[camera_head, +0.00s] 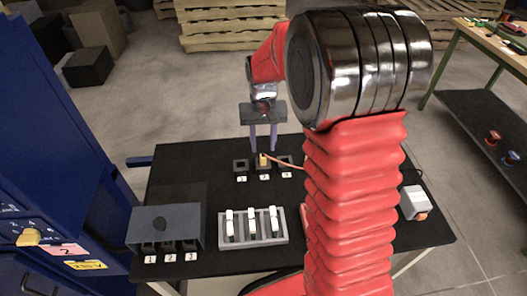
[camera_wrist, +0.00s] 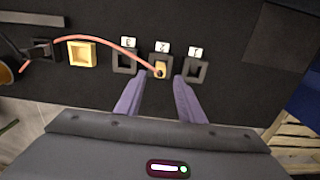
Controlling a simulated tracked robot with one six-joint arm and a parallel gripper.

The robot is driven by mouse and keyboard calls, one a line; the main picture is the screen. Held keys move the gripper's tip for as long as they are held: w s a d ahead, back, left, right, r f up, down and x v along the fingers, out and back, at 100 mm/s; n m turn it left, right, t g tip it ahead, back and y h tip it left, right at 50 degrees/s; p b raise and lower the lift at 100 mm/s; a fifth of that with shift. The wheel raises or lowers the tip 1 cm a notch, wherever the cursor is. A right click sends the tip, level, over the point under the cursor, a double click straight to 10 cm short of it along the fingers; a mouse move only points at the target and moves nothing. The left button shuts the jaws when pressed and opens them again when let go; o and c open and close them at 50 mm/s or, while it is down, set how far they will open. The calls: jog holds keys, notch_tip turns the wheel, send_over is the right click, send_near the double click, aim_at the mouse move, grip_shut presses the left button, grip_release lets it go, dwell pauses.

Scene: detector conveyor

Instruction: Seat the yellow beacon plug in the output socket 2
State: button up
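The yellow plug (camera_head: 263,160) stands upright in or on the middle of three dark sockets, the one labelled 2. It also shows in the wrist view (camera_wrist: 160,69), with the dark frame of socket 2 (camera_wrist: 152,60) around it. An orange-red cord (camera_wrist: 110,40) runs from the plug to the left in the wrist view. My gripper (camera_head: 263,150) is just above the plug, pointing down. Its two purple fingers (camera_wrist: 158,83) are apart, one to each side of the plug, with a gap to it. How deep the plug sits I cannot tell.
Sockets 3 (camera_wrist: 124,60) and 1 (camera_wrist: 195,71) flank the middle one, both empty. A yellow square frame (camera_wrist: 82,53) lies beside them. A grey rack (camera_head: 280,238) with several white-topped pieces and a grey box (camera_head: 165,225) stand nearer on the black table.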

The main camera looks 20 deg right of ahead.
aim_at(263, 156)
notch_tip(263, 156, up, 6)
jog(key=shift+r, duration=0.25)
dwell(0.5)
jog(key=s+a+r+n+t, duration=0.1)
jog(key=s+a+r+t, duration=0.1)
jog(key=s, duration=0.5)
jog(key=s+a+r+n+t, duration=0.1)
jog(key=s+r, duration=0.3)
jog(key=s, duration=0.4)
jog(key=s+a+r+t, duration=0.2)
jog(key=s+a+r, duration=0.1)
jog(key=s, duration=0.5)
jog(key=shift+s+a+n+t, duration=0.2)
jog(key=shift+a+n+t, duration=0.1)
jog(key=shift+a+n, duration=0.1)
jog(key=shift+c, duration=0.5)
